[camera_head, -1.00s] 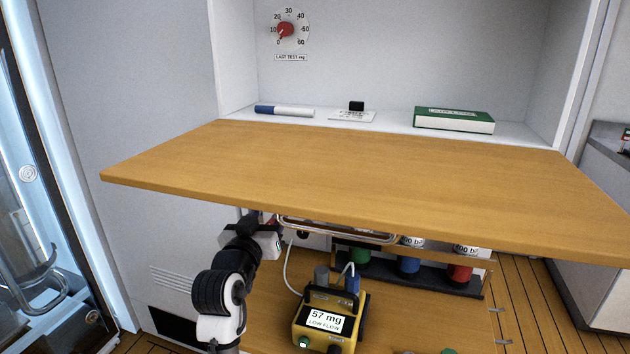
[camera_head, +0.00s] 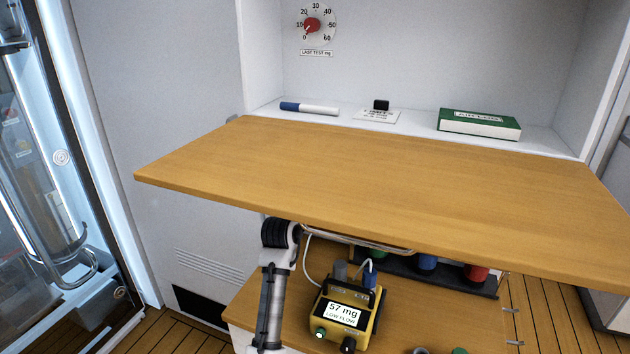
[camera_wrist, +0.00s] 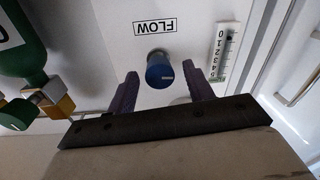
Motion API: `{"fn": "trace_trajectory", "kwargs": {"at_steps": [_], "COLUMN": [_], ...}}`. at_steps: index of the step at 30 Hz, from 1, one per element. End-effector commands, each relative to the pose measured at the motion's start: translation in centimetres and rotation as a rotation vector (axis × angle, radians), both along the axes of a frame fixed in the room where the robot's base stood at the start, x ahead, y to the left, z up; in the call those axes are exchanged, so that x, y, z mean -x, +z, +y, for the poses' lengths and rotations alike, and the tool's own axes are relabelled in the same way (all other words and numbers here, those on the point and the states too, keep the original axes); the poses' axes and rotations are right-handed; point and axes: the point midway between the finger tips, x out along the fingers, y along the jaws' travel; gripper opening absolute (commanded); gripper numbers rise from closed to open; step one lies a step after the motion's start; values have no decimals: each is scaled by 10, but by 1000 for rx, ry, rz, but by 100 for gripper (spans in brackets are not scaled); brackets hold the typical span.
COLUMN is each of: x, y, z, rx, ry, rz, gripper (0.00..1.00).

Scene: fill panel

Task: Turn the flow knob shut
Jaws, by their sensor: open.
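The flow knob (camera_wrist: 159,70) is a blue round knob with a pale mark. In the wrist view it stands out from a white panel, below an upside-down FLOW label (camera_wrist: 155,27). My gripper (camera_wrist: 160,82) is open, with its two dark purple fingers on either side of the knob in the picture. I cannot tell whether the knob lies between the fingertips or beyond them; no contact shows. In the head view the wooden shelf hides my gripper and the knob.
A numbered scale (camera_wrist: 227,55) is right of the knob, and a green cylinder with a brass valve (camera_wrist: 52,98) is left. The wooden shelf (camera_head: 380,180) overhangs my arm. A yellow meter (camera_head: 345,318) reading "57 mg LOW FLOW" stands on the lower surface.

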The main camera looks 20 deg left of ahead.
Motion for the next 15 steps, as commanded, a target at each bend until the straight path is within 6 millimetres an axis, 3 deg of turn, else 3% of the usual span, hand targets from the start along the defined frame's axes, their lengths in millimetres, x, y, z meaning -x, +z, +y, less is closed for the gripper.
{"fn": "trace_trajectory", "kwargs": {"at_steps": [10, 15], "x": [-4, -4], "y": [0, 0], "z": [0, 0], "rx": [0, 0], "ry": [1, 1], "rz": [0, 0], "gripper": [52, 31]}}
